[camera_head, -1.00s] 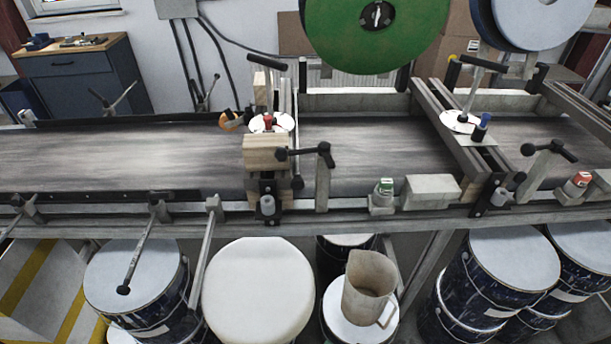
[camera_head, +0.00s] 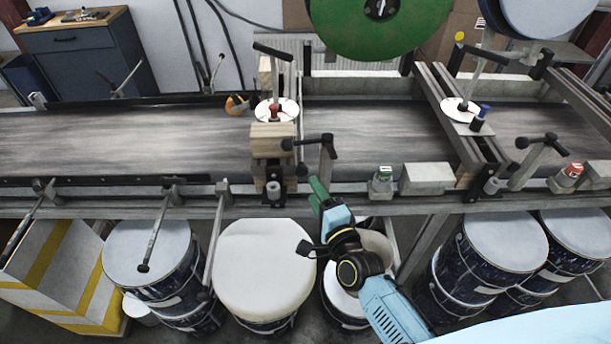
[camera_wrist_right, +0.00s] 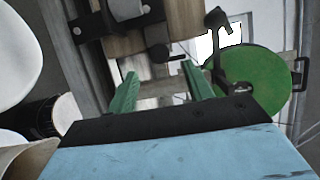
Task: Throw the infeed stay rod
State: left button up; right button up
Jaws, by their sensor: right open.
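Which part is the infeed stay rod, I cannot tell for sure. A thin rod with a dark knob (camera_head: 155,240) slants down from a bracket on the conveyor's front rail at left; a similar rod (camera_head: 22,232) hangs further left. A black-handled lever on a grey post (camera_head: 327,160) stands beside the wooden block (camera_head: 271,140), mid-conveyor. My right gripper (camera_head: 318,192) is open just below and in front of that post, near the front rail. In the right wrist view its green fingers (camera_wrist_right: 160,88) are apart with nothing between them. My left gripper is out of view.
The dark conveyor belt (camera_head: 120,140) runs across behind the front rail. Lidded drums (camera_head: 264,265) stand below it. A similar lever (camera_head: 535,150) stands at right, near a grey box (camera_head: 427,178). A green disc (camera_head: 375,25) is at the back.

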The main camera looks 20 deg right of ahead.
aim_at(303, 173)
jog(key=w, duration=0.6)
jog(key=shift+w+a, duration=0.1)
jog(key=shift+a, duration=0.25)
grip_shut()
jog(key=s+p, duration=0.1)
jog(key=s, duration=0.1)
jog(key=s+a, duration=0.1)
jog(key=s, duration=0.1)
jog(key=shift+s+a+f+p, duration=0.1)
jog(key=shift+p, duration=0.25)
